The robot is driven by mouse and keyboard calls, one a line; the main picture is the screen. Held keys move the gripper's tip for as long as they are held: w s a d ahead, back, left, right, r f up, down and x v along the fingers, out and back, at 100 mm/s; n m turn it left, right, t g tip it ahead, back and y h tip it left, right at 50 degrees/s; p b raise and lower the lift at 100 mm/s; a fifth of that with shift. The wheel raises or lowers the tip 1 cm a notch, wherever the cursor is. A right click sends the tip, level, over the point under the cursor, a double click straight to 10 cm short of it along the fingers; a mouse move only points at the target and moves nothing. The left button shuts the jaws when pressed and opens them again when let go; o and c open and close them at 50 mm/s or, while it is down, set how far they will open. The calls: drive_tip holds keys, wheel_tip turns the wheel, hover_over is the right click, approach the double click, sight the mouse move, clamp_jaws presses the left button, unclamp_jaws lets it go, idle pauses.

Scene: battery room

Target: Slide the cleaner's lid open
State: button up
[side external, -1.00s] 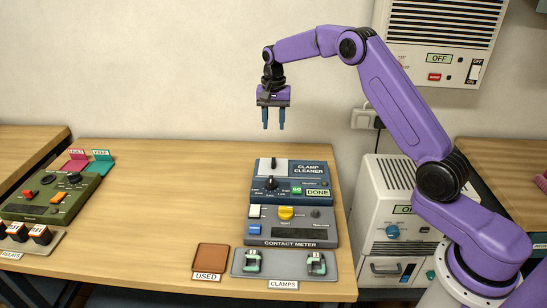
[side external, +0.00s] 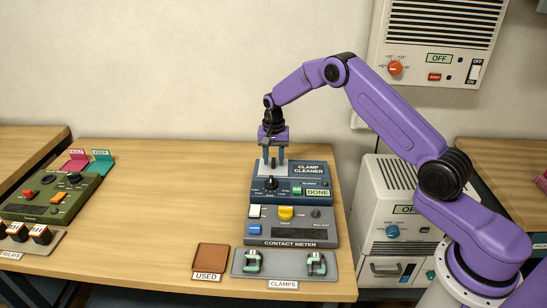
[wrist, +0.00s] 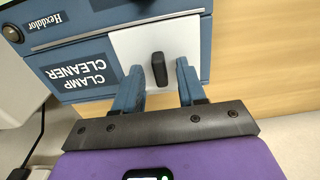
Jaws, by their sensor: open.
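The clamp cleaner (side external: 307,181) is a blue box at the back of the bench, with a dial, a green button and a display reading DONE. Its white lid (wrist: 185,38) lies on its top, with an upright black handle (wrist: 159,69). My gripper (side external: 273,158) is right over the lid, fingers pointing down. In the wrist view my gripper (wrist: 160,82) is open, one finger on each side of the handle, with a gap on both sides. The lid looks closed; the fingers partly hide it in the side view.
The contact meter (side external: 291,227) stands directly in front of the cleaner. A clamps tray (side external: 285,269) holds two green clamps, with a brown used pad (side external: 211,257) to its left. The bench left of the cleaner is clear up to a green device (side external: 52,197).

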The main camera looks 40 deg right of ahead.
clamp_jaws()
drive_tip(key=shift+s+d, duration=3.3)
unclamp_jaws()
wheel_tip(320, 180, up, 17)
drive_tip(key=shift+r, duration=0.2)
